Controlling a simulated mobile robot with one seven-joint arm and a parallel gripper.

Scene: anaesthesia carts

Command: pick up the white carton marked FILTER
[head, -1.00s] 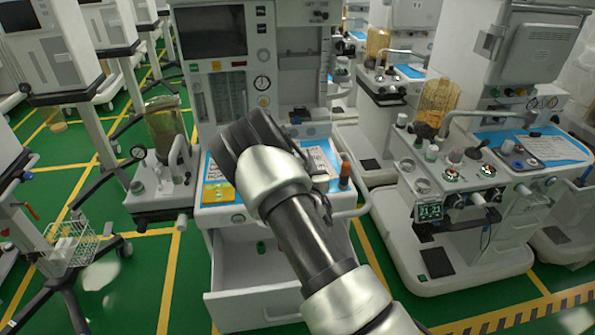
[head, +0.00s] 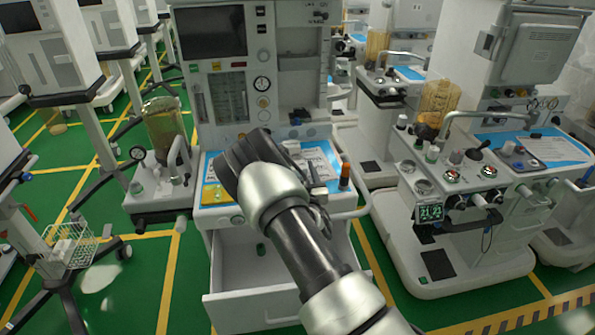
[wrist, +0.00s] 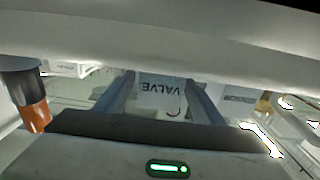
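In the wrist view, my gripper (wrist: 161,100) has its two fingers spread apart. Between and beyond their tips is a white carton (wrist: 160,90) with upside-down print that reads VALVE. I cannot tell whether the fingers touch it. No print reading FILTER is legible in either view. Another white carton (wrist: 68,68) with small unreadable print shows at the left, partly covered by a pale edge above.
An open drawer (head: 250,307) juts out below. A yellow pad (head: 212,194) lies left on the worktop. Another machine (head: 455,270) stands right.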

